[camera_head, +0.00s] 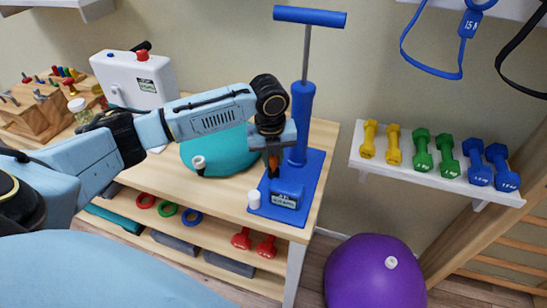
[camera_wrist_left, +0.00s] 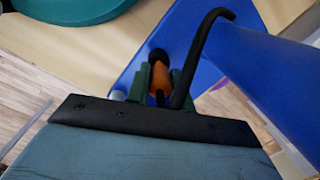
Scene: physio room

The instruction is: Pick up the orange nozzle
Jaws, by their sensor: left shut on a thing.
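The orange nozzle (camera_head: 273,165) is between the fingers of my left gripper (camera_head: 273,158), above the blue pump's base near the front right corner of the table. The left wrist view shows the nozzle (camera_wrist_left: 160,80) between the two green fingers of my left gripper (camera_wrist_left: 159,84), which are shut on it; its dark round end points away from the wrist. The blue pump (camera_head: 302,110) stands upright just right of the gripper, its T-handle raised. A black hooked hose or rod (camera_wrist_left: 197,50) passes close beside the fingers. My right gripper is not in view.
A teal cushion (camera_head: 222,150) and small white cylinders (camera_head: 254,200) are near the pump on the wooden table (camera_head: 170,170). A shelf of dumbbells (camera_head: 400,172) is on the right wall. A purple ball (camera_head: 375,275) is on the floor. A white device (camera_head: 135,78) stands at the back left.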

